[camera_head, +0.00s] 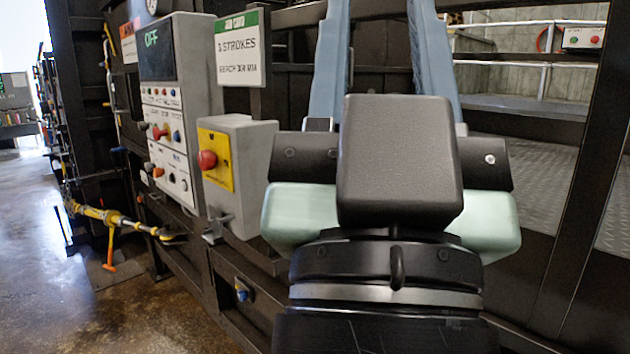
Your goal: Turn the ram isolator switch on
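A grey box (243,150) with a yellow plate (216,158) and a round red knob (208,160) stands left of centre; it looks like the isolator switch. No on/off marks are legible on it, so I cannot tell its position. Left of it, a control panel (165,130) has a dark display (155,48) reading "OFF" in green. Parts of my own arm fill the centre and right foreground, close to the box's right side in the picture. My gripper's fingers are not visible.
A sign (240,48) reading "3 STROKES" stands above the box. A yellow bar with a hook (125,220) sticks out at left. A small blue button (241,291) sits low on the dark frame. The floor (150,318) at lower left is clear.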

